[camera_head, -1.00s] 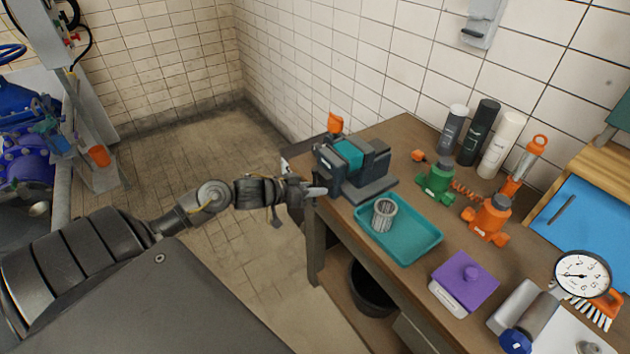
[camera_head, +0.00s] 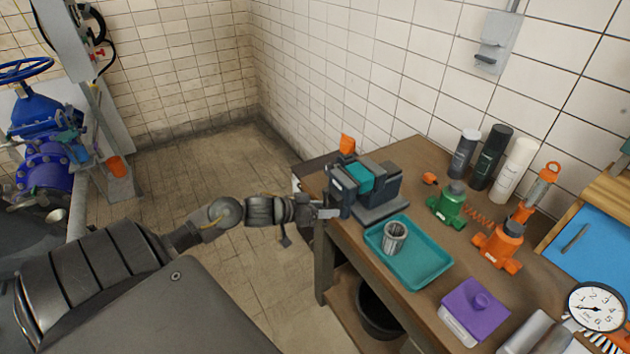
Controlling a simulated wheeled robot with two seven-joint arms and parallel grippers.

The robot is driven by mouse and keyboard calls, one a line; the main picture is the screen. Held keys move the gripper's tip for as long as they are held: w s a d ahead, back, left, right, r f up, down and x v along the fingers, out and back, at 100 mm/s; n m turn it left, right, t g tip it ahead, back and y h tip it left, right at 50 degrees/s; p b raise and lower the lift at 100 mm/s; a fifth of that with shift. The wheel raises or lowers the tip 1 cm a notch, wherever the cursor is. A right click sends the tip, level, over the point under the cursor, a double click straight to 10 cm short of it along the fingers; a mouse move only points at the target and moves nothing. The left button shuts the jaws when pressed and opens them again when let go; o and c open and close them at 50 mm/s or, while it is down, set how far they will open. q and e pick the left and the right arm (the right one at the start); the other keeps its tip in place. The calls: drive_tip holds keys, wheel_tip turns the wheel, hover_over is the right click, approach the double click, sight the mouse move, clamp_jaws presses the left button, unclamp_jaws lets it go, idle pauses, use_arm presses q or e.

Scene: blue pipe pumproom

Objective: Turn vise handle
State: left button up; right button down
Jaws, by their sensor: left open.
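The vise (camera_head: 376,207) is dark grey with a teal block between its jaws and stands at the left end of the wooden workbench. An orange piece (camera_head: 347,144) sticks up behind its left side; I cannot tell whether it belongs to the handle. No handle bar shows clearly. My left gripper (camera_head: 331,213) comes in from the left at the vise's near left side, by the bench edge. It is open and nothing shows between its fingers. I cannot tell whether the fingertips touch the vise. My right gripper is out of view.
A teal tray (camera_head: 428,272) holding a metal cup (camera_head: 394,237) lies close in front of the vise. A green bottle jack (camera_head: 450,204), an orange one (camera_head: 499,245) and a purple-topped box (camera_head: 477,306) stand farther right. A black bucket (camera_head: 380,312) is below the bench.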

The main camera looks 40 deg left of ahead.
use_arm(q)
drive_tip(key=b+v, duration=0.1)
drive_tip(key=v, duration=0.9)
drive_tip(key=shift+s+a+r, duration=0.1)
drive_tip(key=shift+s, duration=0.05)
